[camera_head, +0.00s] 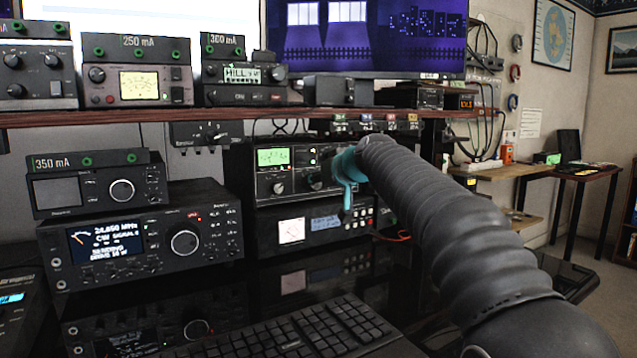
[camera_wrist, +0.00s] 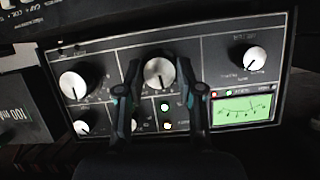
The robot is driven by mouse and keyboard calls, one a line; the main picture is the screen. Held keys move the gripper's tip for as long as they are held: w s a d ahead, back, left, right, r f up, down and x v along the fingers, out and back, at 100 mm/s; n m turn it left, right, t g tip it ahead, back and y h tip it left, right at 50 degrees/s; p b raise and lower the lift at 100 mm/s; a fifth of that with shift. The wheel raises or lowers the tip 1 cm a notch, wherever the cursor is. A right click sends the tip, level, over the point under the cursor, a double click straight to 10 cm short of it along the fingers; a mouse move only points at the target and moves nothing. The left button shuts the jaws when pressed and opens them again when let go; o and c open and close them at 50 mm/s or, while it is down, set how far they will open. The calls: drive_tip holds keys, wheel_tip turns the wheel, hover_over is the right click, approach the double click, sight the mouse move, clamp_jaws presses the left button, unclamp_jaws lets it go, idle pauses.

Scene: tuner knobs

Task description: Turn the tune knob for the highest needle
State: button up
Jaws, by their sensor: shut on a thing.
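The tuner (camera_head: 262,190) is a black panel under the wooden shelf, with a lit green meter (camera_head: 272,157) and silver-faced knobs. In the wrist view it appears upside down, with the green meter (camera_wrist: 243,109) at lower right. My gripper (camera_head: 345,172) is at the panel's right part. In the wrist view its dark and teal fingers (camera_wrist: 158,76) stand on either side of the middle knob (camera_wrist: 159,71), closed on it. The needle position and the knob labels are too small to read.
Other knobs, such as the large one (camera_wrist: 73,85) and the one beside the meter (camera_wrist: 255,58), flank the held knob. A radio (camera_head: 150,235) stands left, a meter unit (camera_head: 305,228) below the tuner. The shelf (camera_head: 150,115) runs close above. A keyboard (camera_head: 290,335) lies in front.

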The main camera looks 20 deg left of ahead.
drive_tip(key=m+g+y, duration=0.1)
drive_tip(key=m, duration=0.1)
drive_tip(key=shift+w+m, duration=0.1)
drive_tip(key=shift+m, duration=0.2)
drive_tip(key=o, duration=1.2)
drive_tip(key=shift+c, duration=0.2)
drive_tip(key=shift+d, duration=0.15)
drive_tip(key=v, duration=1.2)
drive_tip(key=shift+w, duration=0.15)
idle(0.4)
